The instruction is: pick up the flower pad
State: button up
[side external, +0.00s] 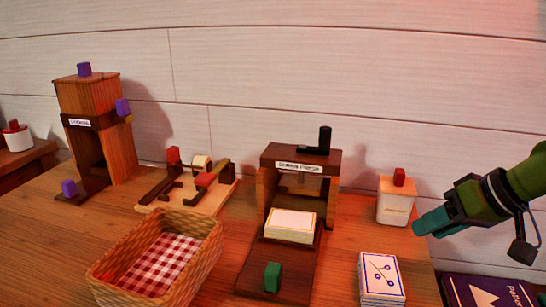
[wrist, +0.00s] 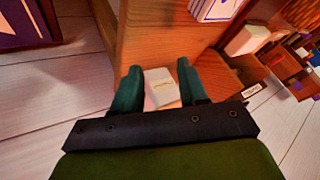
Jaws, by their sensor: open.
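The flower pad (side external: 381,278) is a stack of white sheets with a dark-blue flower-like drawing on top. It lies near the table's front right edge in the side view. Part of it shows at the top of the wrist view (wrist: 214,9). My gripper (side external: 428,224) is at the right, above and apart from the pad. Its green fingers are open and empty in the wrist view (wrist: 159,78). A white box lies in line between them there, beyond the fingertips.
The white box with a red knob (side external: 396,204) stands behind the pad. A wooden press (side external: 300,160) holding a plain-topped stack (side external: 290,224) is left of the pad. A wicker basket (side external: 205,262) stands farther left. A dark purple box (side external: 490,292) is below right.

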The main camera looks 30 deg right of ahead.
jog(key=o, duration=1.1)
jog(key=w+a+r+n+g+h, duration=0.15)
jog(key=w+r+g, duration=0.25)
jog(key=w+r, duration=0.4)
notch_tip(320, 180, up, 6)
jog(key=r+m+g, duration=0.1)
jog(key=m+g, duration=0.2)
jog(key=m, duration=0.3)
send_over(291, 220)
jog(key=shift+h, duration=0.25)
notch_tip(291, 220, down, 17)
jog(key=shift+f, duration=0.1)
